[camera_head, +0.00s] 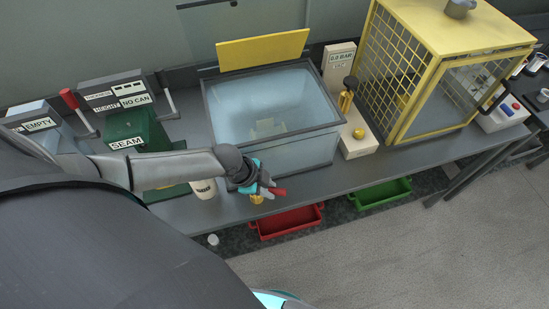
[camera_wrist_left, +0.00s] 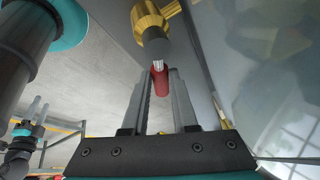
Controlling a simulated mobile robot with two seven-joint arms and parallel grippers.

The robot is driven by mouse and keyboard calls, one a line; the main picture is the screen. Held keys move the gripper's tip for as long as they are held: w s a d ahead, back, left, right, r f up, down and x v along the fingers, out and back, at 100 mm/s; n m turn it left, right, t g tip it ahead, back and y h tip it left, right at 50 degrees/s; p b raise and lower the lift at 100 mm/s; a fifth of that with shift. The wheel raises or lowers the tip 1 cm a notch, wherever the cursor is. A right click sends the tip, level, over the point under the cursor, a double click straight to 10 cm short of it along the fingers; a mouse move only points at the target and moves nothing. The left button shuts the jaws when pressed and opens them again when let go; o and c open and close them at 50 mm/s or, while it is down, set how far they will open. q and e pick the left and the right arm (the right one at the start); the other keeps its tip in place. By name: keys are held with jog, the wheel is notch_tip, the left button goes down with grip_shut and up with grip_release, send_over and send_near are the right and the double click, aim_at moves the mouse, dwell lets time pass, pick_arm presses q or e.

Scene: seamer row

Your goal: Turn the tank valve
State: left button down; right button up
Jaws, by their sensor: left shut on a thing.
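The glass water tank (camera_head: 310,152) stands on the grey bench, in the middle of the head view. Its brass valve (camera_head: 257,198) is low at the front, largely hidden by my gripper. The valve's red handle (camera_head: 279,191) sticks out to the right of the gripper. My left gripper (camera_head: 271,190) is shut on this handle. In the left wrist view the red handle (camera_wrist_left: 160,82) lies between the two fingers, with the brass valve body (camera_wrist_left: 153,30) above it. My right gripper (camera_wrist_left: 38,110) seems to show small at the left of that view; its jaw state is unclear.
A white cup (camera_head: 204,188) stands left of the gripper on the bench. A red bin (camera_head: 290,222) and a green bin (camera_head: 383,194) sit below the bench front. A yellow mesh cage (camera_head: 440,60) stands right of the tank.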

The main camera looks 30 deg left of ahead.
pick_arm(q)
jog(key=c, duration=0.7)
grip_release()
pick_arm(e)
jog(key=shift+w, duration=0.1)
pick_arm(q)
jog(key=shift+r, duration=0.1)
jog(key=shift+p+v, duration=1.15)
jog(key=shift+v, duration=6.35)
pick_arm(e)
jog(key=shift+r, duration=1.2)
jog(key=shift+c, duration=0.2)
